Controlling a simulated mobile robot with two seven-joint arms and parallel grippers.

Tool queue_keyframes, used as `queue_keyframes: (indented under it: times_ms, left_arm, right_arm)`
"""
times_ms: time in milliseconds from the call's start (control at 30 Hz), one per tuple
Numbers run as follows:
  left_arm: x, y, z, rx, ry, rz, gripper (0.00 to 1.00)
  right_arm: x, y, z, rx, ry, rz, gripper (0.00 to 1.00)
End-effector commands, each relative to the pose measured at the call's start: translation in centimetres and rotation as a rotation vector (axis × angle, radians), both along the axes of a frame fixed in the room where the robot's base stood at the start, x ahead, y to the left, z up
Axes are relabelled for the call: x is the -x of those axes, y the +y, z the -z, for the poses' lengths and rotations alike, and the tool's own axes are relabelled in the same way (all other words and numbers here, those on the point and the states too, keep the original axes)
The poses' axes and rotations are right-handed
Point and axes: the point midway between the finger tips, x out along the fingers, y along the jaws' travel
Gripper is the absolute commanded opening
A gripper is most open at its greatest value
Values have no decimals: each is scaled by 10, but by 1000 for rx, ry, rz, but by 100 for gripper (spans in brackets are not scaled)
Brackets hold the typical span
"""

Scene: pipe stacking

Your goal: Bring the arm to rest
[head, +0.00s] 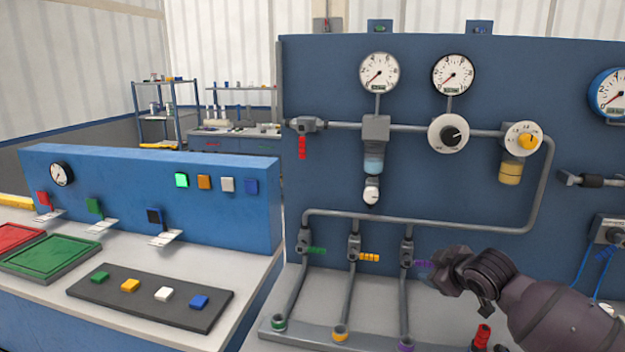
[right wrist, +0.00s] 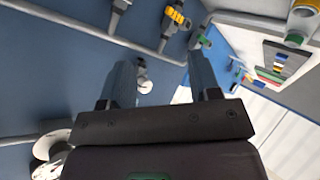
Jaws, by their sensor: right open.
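My right arm comes in from the lower right in the head view, dark grey. Its gripper (head: 440,270) is beside the purple-handled valve (head: 407,252), in front of the blue pipe panel (head: 480,215). In the right wrist view the two fingers of the gripper (right wrist: 162,65) stand apart with nothing between them. The gap to the panel is hard to judge. My left gripper is not in view.
Valves with green (head: 316,251) and yellow (head: 369,258) handles stand left of the gripper, on pipes rising from the bench. Gauges and a pipe run are above. A red-capped item (head: 482,335) is below my arm. A lower blue console (head: 130,200) stands left.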

Motion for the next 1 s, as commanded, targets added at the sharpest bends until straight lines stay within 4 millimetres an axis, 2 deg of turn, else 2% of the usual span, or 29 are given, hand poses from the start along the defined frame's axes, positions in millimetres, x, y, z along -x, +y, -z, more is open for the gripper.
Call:
queue_keyframes:
  times_ms: [33,200,400,567,767,1000]
  left_arm:
    - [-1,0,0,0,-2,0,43]
    - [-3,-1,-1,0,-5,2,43]
    - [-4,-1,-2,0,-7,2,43]
    - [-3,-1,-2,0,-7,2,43]
    - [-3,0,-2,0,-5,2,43]
    - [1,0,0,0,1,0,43]
  right_arm:
    - [11,10,14,-54,-31,2,57]
    - [46,30,46,-212,-134,28,57]
    - [97,38,83,-350,-203,87,57]
    - [143,34,113,-422,-224,157,57]
    - [206,22,157,-459,-195,272,57]
    - [295,6,216,-487,-68,451,57]
